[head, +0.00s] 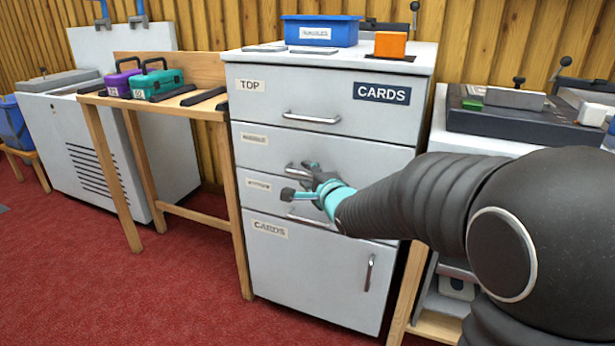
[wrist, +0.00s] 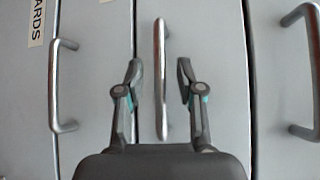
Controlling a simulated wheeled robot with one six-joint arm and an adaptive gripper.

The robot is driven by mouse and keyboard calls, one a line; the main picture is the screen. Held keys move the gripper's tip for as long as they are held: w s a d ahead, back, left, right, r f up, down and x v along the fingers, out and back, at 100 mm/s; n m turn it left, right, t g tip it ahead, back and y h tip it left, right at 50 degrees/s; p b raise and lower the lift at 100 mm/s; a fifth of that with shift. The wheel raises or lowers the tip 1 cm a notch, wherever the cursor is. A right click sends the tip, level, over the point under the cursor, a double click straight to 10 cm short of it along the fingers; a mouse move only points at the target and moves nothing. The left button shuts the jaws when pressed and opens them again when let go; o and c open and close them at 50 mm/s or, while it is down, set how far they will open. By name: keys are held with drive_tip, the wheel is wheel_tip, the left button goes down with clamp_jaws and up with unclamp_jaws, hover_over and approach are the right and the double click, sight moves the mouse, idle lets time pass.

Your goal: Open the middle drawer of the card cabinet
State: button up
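The grey card cabinet (head: 330,88) stands upright in the middle of the head view. Its middle drawer (head: 375,158) looks flush with the front. The middle drawer's bar handle (wrist: 160,45) runs between my fingers in the wrist view. My gripper (head: 297,182) is in front of the cabinet and partly hides this handle and the one below. In the wrist view my gripper (wrist: 159,75) is open, one finger on each side of the handle, with visible gaps. Whether the fingertips reach past the bar is hard to tell.
The top drawer handle (head: 311,118) and the lower drawer's handle (wrist: 58,85) flank it. A door with a vertical handle (head: 369,272) is below. A blue bin (head: 320,32) and an orange block (head: 390,45) sit on top. A wooden table (head: 190,112) stands left.

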drive_tip(key=shift+w+a, duration=0.15)
drive_tip(key=shift+w, duration=0.2)
drive_tip(key=shift+c, duration=0.2)
clamp_jaws()
drive_tip(key=shift+s+f, duration=0.1)
